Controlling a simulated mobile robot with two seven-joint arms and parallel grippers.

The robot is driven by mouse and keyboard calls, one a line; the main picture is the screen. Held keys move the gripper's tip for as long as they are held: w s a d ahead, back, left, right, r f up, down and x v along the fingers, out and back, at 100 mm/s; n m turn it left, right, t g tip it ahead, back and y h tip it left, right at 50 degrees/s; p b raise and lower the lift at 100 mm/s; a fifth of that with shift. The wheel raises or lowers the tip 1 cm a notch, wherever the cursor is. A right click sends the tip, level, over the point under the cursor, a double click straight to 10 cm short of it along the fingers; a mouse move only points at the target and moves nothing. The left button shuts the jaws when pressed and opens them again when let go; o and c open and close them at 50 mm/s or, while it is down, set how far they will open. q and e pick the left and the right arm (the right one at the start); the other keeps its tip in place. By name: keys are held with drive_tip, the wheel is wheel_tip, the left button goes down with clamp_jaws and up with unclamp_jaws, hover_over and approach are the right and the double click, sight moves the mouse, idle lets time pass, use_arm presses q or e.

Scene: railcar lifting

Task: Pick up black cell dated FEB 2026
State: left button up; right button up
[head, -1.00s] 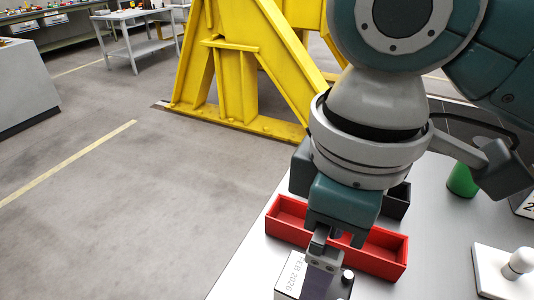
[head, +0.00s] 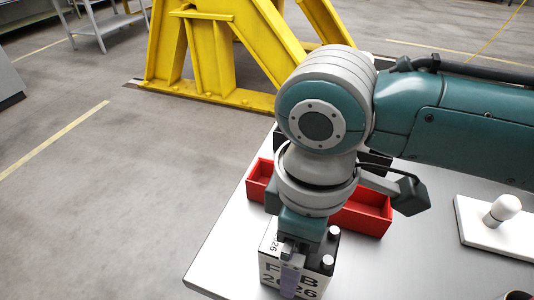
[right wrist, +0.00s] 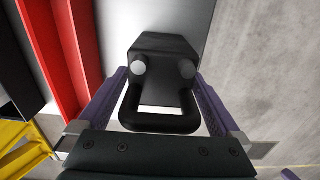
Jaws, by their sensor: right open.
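The black cell (head: 325,262) stands near the table's front left edge in the head view, with a white label reading FEB 2026 on its front and top. In the right wrist view the cell (right wrist: 165,50) shows a black top, two round terminals and a black loop handle (right wrist: 160,126). My right gripper (right wrist: 158,112) is open, with one purple finger on each side of the handle. In the head view my right gripper (head: 289,277) comes down over the cell and hides part of it. I cannot tell whether the fingers touch the handle. My left gripper is not in view.
A red tray (head: 365,212) lies just behind the cell, with a dark box (head: 376,163) beyond it. A white base with a knob (head: 500,213) is on the right. The grey table (head: 400,265) is clear between them. A yellow frame (head: 215,60) stands on the floor beyond.

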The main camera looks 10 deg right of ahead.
drive_tip(key=shift+c, duration=0.2)
clamp_jaws()
idle(0.6)
drive_tip(key=shift+w+r, duration=0.1)
drive_tip(key=shift+r, duration=0.05)
